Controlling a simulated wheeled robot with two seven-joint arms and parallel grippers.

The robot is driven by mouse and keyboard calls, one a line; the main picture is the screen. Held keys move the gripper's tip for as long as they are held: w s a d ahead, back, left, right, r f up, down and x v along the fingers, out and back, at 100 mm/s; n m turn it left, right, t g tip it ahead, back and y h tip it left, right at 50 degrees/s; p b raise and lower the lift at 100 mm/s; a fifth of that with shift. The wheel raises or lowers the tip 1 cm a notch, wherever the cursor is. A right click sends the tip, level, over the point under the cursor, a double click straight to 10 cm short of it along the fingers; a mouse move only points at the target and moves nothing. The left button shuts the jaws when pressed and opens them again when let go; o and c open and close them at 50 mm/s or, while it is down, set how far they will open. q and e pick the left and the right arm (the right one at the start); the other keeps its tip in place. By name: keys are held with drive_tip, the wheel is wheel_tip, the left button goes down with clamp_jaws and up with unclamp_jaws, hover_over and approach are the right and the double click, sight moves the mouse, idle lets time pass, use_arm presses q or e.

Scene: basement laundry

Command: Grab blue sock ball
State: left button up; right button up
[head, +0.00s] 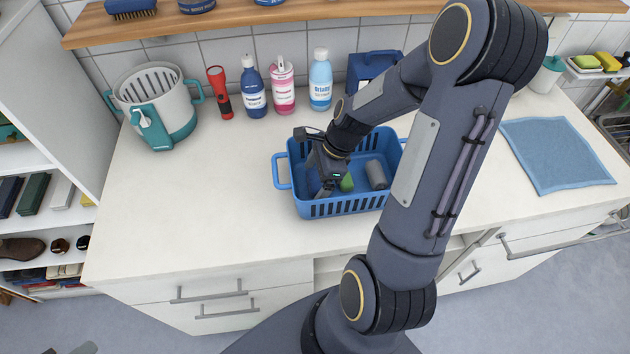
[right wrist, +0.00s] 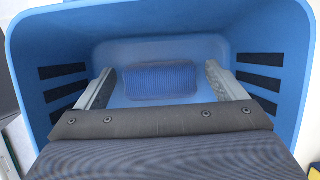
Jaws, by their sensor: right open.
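A blue ribbed sock ball (right wrist: 160,80) lies on the floor of the blue basket (head: 345,207) in the right wrist view. My right gripper (head: 326,188) reaches down into the left part of the basket. In the right wrist view its two fingers (right wrist: 160,70) stand apart, one on each side of the sock ball, with visible gaps between them and it. In the head view the sock ball is mostly hidden by the gripper and the basket wall.
A green item (head: 347,183) and a grey roll (head: 376,174) lie in the basket to the right of the gripper. Bottles (head: 282,88) and a red flashlight (head: 219,94) stand behind it. The counter (head: 190,200) is clear to the left.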

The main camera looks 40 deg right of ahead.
drive_tip(key=shift+f, duration=0.2)
drive_tip(key=c, duration=1.1)
